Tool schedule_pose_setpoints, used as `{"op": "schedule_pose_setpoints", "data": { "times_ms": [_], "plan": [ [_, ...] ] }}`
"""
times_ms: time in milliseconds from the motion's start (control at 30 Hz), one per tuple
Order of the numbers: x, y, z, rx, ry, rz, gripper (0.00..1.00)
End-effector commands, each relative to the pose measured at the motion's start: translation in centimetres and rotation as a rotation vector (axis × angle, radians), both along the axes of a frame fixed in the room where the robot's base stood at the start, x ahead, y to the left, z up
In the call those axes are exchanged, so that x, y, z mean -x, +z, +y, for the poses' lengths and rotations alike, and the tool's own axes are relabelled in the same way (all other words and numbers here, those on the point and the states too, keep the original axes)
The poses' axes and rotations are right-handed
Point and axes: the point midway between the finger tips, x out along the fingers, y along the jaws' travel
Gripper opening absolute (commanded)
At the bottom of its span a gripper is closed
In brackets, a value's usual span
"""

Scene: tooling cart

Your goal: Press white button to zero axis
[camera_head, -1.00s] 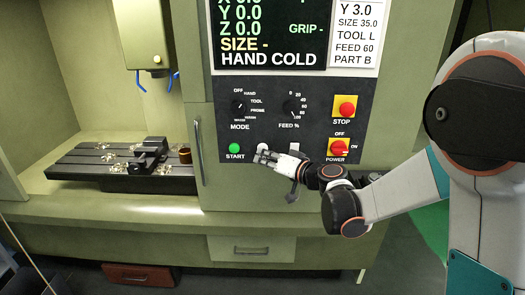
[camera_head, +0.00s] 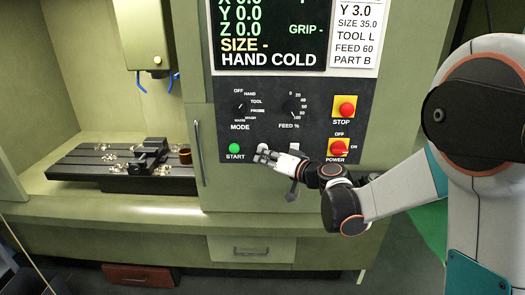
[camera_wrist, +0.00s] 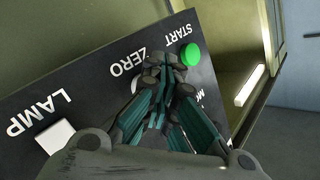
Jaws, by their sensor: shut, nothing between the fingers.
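The white zero button (camera_head: 263,148) is on the black control panel (camera_head: 345,108), just right of the green START button (camera_head: 235,148). My gripper (camera_head: 259,157) is shut and empty, its tip right at the zero button and covering its lower part. In the wrist view, my gripper (camera_wrist: 167,82) hides most of the white button (camera_wrist: 135,84) beside the ZERO label. I cannot tell whether the fingertips touch the button or whether it is pressed in. The screen (camera_head: 268,30) reads Y 0.0, Z 0.0 and HAND COLD; the X line is partly cut off.
A white LAMP button (camera_wrist: 55,136) lies to the left in the wrist view. The green START button (camera_wrist: 190,55) is close to my fingers. The red STOP button (camera_head: 347,108) and POWER switch (camera_head: 339,148) are at the panel's right. A vertical door handle (camera_head: 198,153) stands left.

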Motion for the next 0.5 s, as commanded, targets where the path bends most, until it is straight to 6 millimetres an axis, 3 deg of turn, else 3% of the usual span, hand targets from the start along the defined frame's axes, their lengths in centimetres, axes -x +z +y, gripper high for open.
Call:
{"op": "schedule_pose_setpoints", "data": {
  "times_ms": [500],
  "plan": [
    [1.7, -0.2, -0.1, 0.0, -0.003, -0.001, 0.0]
  ]
}}
